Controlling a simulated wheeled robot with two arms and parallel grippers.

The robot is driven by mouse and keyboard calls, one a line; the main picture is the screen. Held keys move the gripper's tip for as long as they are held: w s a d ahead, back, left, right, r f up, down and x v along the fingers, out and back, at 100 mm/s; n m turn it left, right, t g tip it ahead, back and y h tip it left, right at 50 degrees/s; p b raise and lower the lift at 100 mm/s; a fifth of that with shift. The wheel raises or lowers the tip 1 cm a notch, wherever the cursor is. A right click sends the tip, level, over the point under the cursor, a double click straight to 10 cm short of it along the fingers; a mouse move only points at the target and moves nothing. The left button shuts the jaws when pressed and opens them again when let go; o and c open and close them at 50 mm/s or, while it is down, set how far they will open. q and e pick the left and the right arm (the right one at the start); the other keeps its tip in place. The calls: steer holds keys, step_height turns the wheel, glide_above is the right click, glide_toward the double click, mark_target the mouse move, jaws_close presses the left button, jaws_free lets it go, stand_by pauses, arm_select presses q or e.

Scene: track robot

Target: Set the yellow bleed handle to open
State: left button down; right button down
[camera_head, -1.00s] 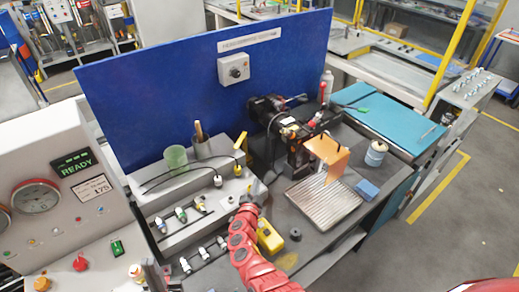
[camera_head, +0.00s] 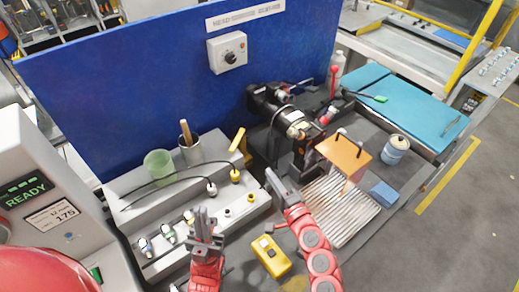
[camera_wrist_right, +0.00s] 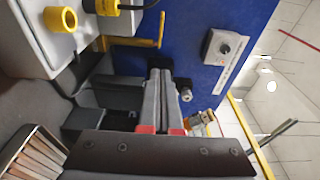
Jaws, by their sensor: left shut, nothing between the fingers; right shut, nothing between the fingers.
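The yellow bleed handle (camera_head: 238,140) stands slanted at the back right of the grey fitting block, above a black hose end with a yellow collar. In the right wrist view the handle (camera_wrist_right: 134,42) is a thin yellow bar with a bent end, ahead of my fingers. My right gripper (camera_head: 271,174) is shut and empty, to the right of and nearer than the handle, apart from it. Its closed fingers also show in the right wrist view (camera_wrist_right: 160,74). My left gripper (camera_head: 203,216) is shut and empty, in front of the grey block, partly covering fittings there.
The grey block (camera_head: 133,178) carries hoses and several fittings. A green cup (camera_head: 158,164) and a grey cup (camera_head: 190,150) stand behind. A yellow button box (camera_head: 270,255) lies in front. The blue panel (camera_head: 140,90) closes off the back. A ribbed tray (camera_head: 340,215) lies right.

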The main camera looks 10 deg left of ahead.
glide_toward(237, 140)
steer(key=w, duration=0.3)
steer(key=shift+w+a+f+p, duration=0.1)
steer(key=shift+w+a+p, duration=0.15)
steer(key=shift+a, duration=0.4)
steer(key=shift+w+a+p, duration=0.2)
steer(key=shift+a, duration=0.45)
